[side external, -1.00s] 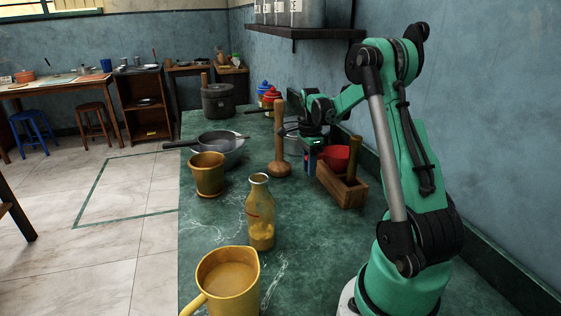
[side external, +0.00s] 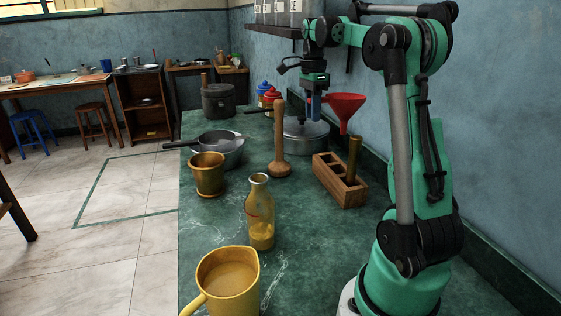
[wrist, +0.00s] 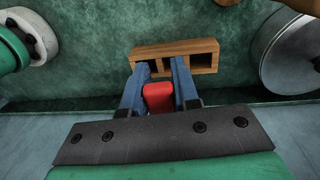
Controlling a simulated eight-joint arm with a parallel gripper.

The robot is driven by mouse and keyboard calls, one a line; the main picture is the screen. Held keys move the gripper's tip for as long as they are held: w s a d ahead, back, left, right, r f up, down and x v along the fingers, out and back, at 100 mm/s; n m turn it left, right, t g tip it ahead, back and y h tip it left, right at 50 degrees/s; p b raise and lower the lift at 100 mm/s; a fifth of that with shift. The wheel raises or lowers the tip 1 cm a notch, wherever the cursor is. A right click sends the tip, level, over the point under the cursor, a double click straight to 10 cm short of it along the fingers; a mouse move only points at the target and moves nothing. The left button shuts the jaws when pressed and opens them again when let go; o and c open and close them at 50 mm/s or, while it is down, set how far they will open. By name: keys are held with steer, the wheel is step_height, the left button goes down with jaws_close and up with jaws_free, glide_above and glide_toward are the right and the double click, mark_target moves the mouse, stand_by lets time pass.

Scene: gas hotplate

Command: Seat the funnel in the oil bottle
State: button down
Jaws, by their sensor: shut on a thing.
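The red funnel (side external: 346,104) is up in the air above the wooden block, its spout pointing down. My gripper (side external: 318,103) is shut on the funnel at its left side. In the wrist view the red part of the funnel (wrist: 158,97) sits between the two blue fingers of my gripper (wrist: 159,90). The oil bottle (side external: 260,212) stands upright on the green counter, nearer the camera and to the left of my gripper. It is glass with yellow oil low inside, and its mouth is open and clear.
A wooden block (side external: 328,181) with compartments holds an upright wooden handle. A wooden pestle-like tool (side external: 279,145), a brass cup (side external: 208,176), a yellow jug (side external: 226,277) and a lidded pot (side external: 305,137) stand around. A shelf (side external: 276,31) hangs on the wall.

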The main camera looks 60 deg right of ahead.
step_height(320, 180, up, 5)
steer(key=shift+w+a+r, duration=0.1)
steer(key=shift+a+r, duration=0.05)
steer(key=shift+r, duration=0.05)
steer(key=w+a+f+n, duration=0.1)
steer(key=a+n, duration=0.2)
steer(key=a, duration=1.1)
steer(key=w+a+f+n+h, duration=0.1)
steer(key=w+a+n, duration=0.1)
steer(key=a, duration=1.2)
steer(key=shift+w+a+f+n+t, duration=0.15)
steer(key=shift+w+a+n+t, duration=0.05)
steer(key=shift+a+n+t, duration=0.2)
steer(key=shift+f, duration=0.2)
steer(key=shift+f, duration=2.2)
steer(key=shift+f, duration=0.6)
